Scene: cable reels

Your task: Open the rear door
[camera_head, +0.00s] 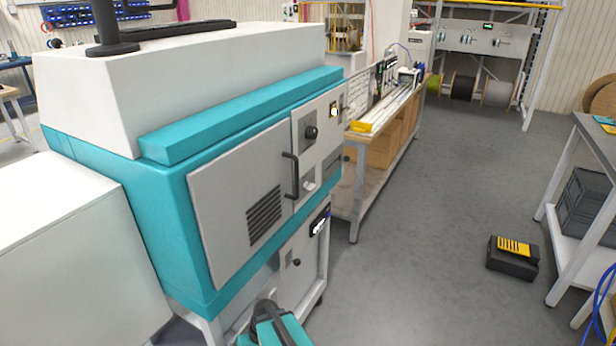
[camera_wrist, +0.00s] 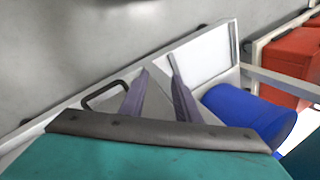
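A grey door (camera_head: 238,208) with a slotted vent and a black upright handle (camera_head: 291,175) is on the side of the teal and white machine (camera_head: 185,235). It looks shut; I cannot tell whether this is the rear door. My gripper (camera_wrist: 157,66) shows in the wrist view with its two grey fingers apart and nothing between them. A black loop handle (camera_wrist: 88,103) on a pale panel lies to the left of the fingers there, apart from them. At the bottom of the head view part of my teal arm end shows low in front of the machine; its fingertips are not clear there.
A workbench (camera_head: 358,190) stands beyond the machine. A black and yellow box (camera_head: 513,258) is on the floor at right, near a grey table (camera_head: 597,140). The floor between is clear. A blue cylinder (camera_wrist: 245,108) and red boxes (camera_wrist: 290,60) show in the wrist view.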

